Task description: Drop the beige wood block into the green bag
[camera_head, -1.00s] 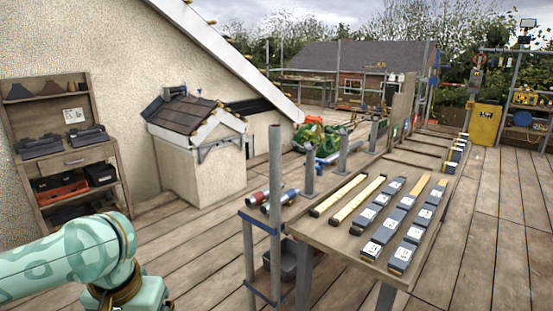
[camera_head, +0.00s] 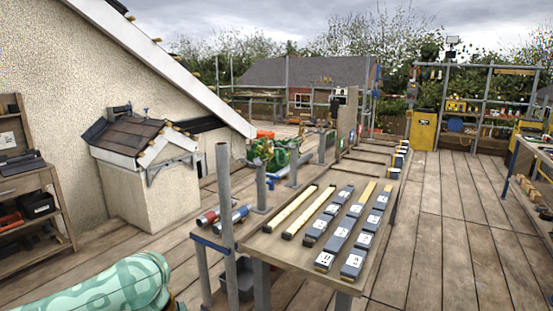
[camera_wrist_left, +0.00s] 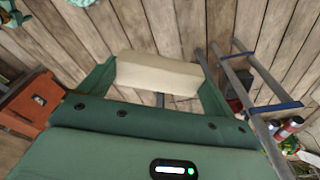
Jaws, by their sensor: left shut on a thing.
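The beige wood block (camera_wrist_left: 157,75) is between the green fingers of my left gripper (camera_wrist_left: 155,85) in the left wrist view. The gripper is shut on it and holds it above the plank deck. In the head view only part of my left arm (camera_head: 115,284) shows at the bottom left; its gripper and the block are out of that picture. A green bag-like shape (camera_head: 278,154) with orange beside it lies behind the workbench; its opening cannot be made out. My right gripper is in neither view.
A workbench (camera_head: 268,247) with rows of dark and pale strips stands at centre right. Grey posts (camera_head: 224,185) rise at its near left. A small model roof house (camera_head: 140,185) stands at the left. An orange box (camera_wrist_left: 28,102) is at the wrist view's left. Deck at right is open.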

